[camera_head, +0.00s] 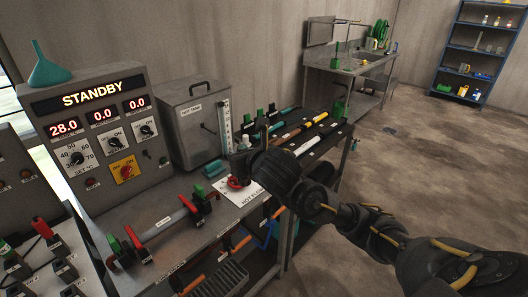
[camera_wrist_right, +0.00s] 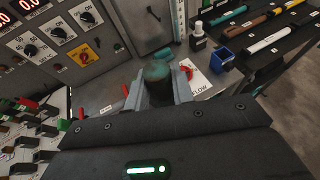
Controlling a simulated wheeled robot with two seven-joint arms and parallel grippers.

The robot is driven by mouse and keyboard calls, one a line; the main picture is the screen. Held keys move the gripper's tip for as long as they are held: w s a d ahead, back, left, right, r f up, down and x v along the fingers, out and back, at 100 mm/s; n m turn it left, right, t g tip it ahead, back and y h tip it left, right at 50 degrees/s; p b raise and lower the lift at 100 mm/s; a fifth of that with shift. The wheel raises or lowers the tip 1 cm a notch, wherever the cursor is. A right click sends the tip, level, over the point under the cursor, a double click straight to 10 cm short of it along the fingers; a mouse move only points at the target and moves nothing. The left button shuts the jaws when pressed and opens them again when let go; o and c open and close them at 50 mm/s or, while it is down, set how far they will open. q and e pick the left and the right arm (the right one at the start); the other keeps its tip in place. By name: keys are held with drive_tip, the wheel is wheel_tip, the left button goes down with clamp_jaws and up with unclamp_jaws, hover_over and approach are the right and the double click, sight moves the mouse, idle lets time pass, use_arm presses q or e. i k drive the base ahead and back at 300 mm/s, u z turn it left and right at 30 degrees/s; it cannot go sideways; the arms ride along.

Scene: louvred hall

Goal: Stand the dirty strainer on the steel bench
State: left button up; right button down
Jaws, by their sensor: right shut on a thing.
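My right gripper (camera_wrist_right: 158,92) is shut on a dark cylinder (camera_wrist_right: 157,72) with a dull teal top, held between its pale fingers. It looks like the dirty strainer, but its lower part is hidden. In the head view my right arm reaches in from the right, and its gripper (camera_head: 240,163) is over the grey metal bench (camera_head: 190,233), near a white card. The held piece is hard to make out there. I cannot tell from the pictures whether it touches the bench. My left gripper is not in view.
A STANDBY control box (camera_head: 100,130) and a grey tank (camera_head: 193,122) stand along the bench's back. A pipe assembly (camera_head: 165,225) lies in front. The white card (camera_head: 228,190) has a red fitting (camera_head: 238,183) on it. A blue cup (camera_wrist_right: 222,60) stands beyond my gripper.

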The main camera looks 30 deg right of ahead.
sight(154, 211)
drive_tip(key=u, duration=0.2)
drive_tip(key=k, duration=0.6)
drive_tip(key=u, duration=0.6)
drive_tip(key=k, duration=0.7)
drive_tip(key=u, duration=0.7)
drive_tip(key=i, duration=1.65)
drive_tip(key=z, duration=0.9)
